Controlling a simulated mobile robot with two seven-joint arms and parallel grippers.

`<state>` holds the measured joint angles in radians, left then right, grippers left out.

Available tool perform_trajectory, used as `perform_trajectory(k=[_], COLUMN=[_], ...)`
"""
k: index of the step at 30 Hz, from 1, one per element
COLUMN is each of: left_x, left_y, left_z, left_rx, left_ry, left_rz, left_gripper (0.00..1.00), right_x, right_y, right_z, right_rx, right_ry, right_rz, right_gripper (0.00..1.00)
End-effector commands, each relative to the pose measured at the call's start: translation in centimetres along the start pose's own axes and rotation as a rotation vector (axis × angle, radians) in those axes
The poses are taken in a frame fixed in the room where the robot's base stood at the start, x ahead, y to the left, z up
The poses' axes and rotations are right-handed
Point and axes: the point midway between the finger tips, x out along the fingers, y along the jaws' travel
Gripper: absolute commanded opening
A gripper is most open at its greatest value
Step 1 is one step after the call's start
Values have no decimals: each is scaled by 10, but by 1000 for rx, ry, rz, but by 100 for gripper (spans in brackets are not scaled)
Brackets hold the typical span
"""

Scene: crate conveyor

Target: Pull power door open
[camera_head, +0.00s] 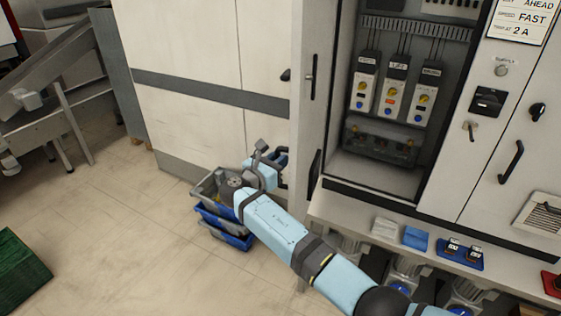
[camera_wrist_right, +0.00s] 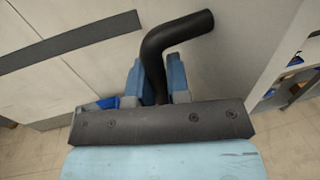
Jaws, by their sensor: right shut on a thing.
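The power door (camera_head: 305,130) is a pale panel on the left of the electrical cabinet. It stands swung out, seen nearly edge-on, and the cabinet interior (camera_head: 385,160) with several breaker units shows beside it. My right gripper (camera_head: 279,164) is low at the left side of this door. In the right wrist view the blue fingers of my right gripper (camera_wrist_right: 155,82) are shut around a black bent handle (camera_wrist_right: 172,40). In the head view the grip itself is mostly hidden by my wrist. My left gripper is out of view.
Stacked grey and blue bins (camera_head: 222,222) stand on the floor below my right wrist. A large pale cabinet (camera_head: 190,110) with a grey stripe is behind. A shelf (camera_head: 350,222) holds small items at right. Open floor (camera_head: 120,240) lies to the left, with a green crate (camera_head: 20,270).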

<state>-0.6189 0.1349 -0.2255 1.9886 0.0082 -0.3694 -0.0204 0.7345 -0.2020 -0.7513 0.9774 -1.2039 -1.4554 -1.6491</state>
Motion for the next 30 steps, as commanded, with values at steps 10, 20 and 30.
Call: perform_trajectory(k=[10,20,30], left_x=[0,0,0], left_y=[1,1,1], left_z=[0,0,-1], left_rx=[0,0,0], left_ry=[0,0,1], left_rz=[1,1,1], left_gripper=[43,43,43], right_x=[0,0,1], right_y=[2,2,1], right_z=[-1,-1,0], right_rx=[-3,-2,-1], right_ry=[1,1,0], right_rz=[1,0,0], right_gripper=[0,41,41])
